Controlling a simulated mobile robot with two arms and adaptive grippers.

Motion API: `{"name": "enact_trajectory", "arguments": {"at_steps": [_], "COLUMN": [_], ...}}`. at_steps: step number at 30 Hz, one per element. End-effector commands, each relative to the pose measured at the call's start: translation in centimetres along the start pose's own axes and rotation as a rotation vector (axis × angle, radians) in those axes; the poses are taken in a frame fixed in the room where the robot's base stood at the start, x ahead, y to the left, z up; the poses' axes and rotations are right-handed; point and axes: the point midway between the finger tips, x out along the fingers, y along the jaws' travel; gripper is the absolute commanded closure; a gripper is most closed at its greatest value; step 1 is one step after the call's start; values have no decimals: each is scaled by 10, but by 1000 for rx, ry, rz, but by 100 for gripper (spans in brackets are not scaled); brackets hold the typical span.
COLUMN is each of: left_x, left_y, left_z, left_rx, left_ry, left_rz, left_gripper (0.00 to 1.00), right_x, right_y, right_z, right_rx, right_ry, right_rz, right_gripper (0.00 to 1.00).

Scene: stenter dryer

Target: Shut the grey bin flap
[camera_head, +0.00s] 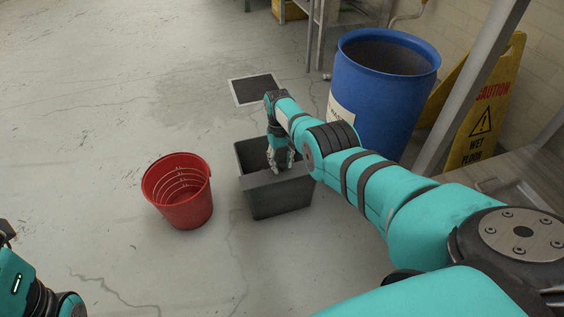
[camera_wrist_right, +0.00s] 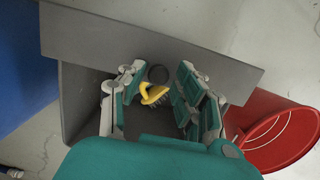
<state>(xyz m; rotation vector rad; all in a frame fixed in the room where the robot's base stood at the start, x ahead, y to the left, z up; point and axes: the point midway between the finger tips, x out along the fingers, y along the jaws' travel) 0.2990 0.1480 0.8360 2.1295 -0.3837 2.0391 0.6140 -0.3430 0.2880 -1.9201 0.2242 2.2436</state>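The grey bin (camera_head: 278,200) stands on the floor in the middle of the head view, open at the top. Its grey flap (camera_head: 262,180) shows as a lighter panel along the near rim, not covering the opening. In the right wrist view the flap (camera_wrist_right: 150,45) is a wide slanted panel across the top. My right gripper (camera_head: 281,162) reaches down at the bin's mouth, behind the flap. Its fingers (camera_wrist_right: 165,95) are spread with nothing between them; whether they touch the flap I cannot tell. My left gripper is out of view; part of that arm shows bottom left.
Inside the bin lie a yellow brush (camera_wrist_right: 155,94) and a dark round thing (camera_wrist_right: 158,74). A red bucket (camera_head: 180,200) stands left of the bin. A blue barrel (camera_head: 375,105) and a yellow wet-floor sign (camera_head: 490,110) stand right. Floor on the left is free.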

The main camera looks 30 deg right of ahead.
Motion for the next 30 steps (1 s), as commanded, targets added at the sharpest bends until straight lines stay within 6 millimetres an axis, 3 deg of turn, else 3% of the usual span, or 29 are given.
{"name": "enact_trajectory", "arguments": {"at_steps": [11, 16, 20, 24, 30], "left_x": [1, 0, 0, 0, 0], "left_y": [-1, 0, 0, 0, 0], "left_z": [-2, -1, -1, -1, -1], "left_rx": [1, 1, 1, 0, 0], "left_ry": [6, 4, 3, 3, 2], "left_rz": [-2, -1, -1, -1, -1], "left_gripper": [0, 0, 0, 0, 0], "right_x": [-1, -14, -33, -68, -104], "right_y": [1, 1, 1, 0, 0], "right_z": [0, -1, 0, -1, -1], "right_rx": [1, 1, 0, 1, 0], "right_ry": [1, 2, 5, 5, 2], "right_rz": [2, 2, 2, 2, 1], "right_gripper": [55, 55, 55, 55, 55]}}
